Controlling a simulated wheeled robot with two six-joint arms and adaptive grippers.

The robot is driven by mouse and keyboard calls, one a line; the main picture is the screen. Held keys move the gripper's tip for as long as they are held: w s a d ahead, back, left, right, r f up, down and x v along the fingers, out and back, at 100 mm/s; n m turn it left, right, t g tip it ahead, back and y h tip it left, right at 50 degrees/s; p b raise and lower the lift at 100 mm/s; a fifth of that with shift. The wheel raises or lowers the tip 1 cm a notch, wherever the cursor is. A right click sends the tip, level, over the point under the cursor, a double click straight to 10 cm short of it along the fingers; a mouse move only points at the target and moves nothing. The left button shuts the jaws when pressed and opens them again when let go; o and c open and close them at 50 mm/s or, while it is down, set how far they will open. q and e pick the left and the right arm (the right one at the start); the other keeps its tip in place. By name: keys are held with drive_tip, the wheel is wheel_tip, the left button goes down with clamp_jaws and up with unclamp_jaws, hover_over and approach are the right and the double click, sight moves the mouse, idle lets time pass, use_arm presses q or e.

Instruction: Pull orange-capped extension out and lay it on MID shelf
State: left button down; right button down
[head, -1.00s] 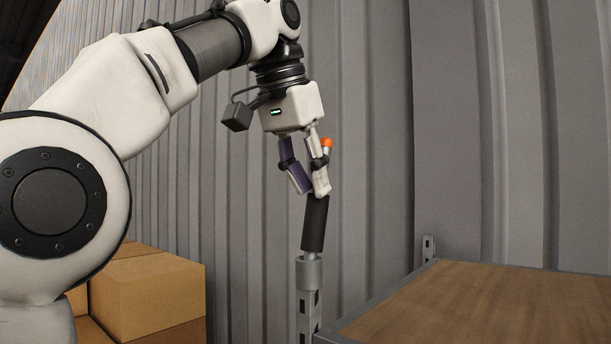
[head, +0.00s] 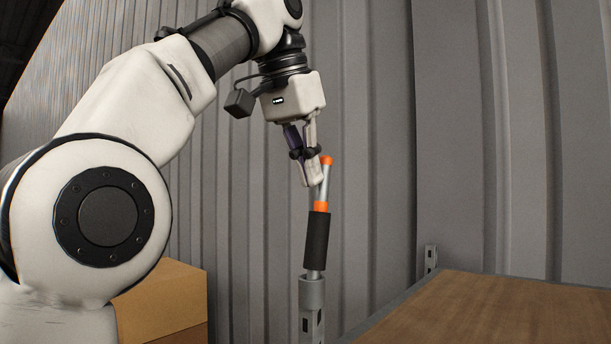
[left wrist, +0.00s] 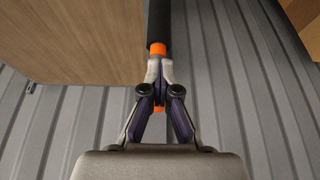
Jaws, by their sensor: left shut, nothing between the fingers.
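The extension is a thin pale metal rod with an orange cap (head: 326,160), an orange ring and a black sleeve (head: 317,242). It stands nearly upright in a grey tube (head: 312,293) at the shelf's corner post. My left gripper (head: 313,184) points down beside the rod's upper part, its fingers shut with nothing between them. In the left wrist view, the shut fingertips (left wrist: 157,64) overlap the rod just below the orange ring (left wrist: 157,48); the fingers partly hide the orange cap (left wrist: 158,109). Whether they touch the rod I cannot tell. My right gripper is out of view.
A wooden shelf board (head: 490,315) with a grey metal frame lies at the lower right, and its visible top is bare. Cardboard boxes (head: 165,300) stand at the lower left. A grey corrugated wall (head: 370,140) rises behind.

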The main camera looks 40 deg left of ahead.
use_arm(q)
drive_tip(key=shift+w+r, duration=0.15)
drive_tip(key=shift+r, duration=0.3)
drive_tip(key=shift+d, duration=0.1)
drive_tip(key=c, duration=1.2)
unclamp_jaws()
drive_tip(key=shift+c, duration=0.2)
drive_tip(key=shift+f, duration=0.2)
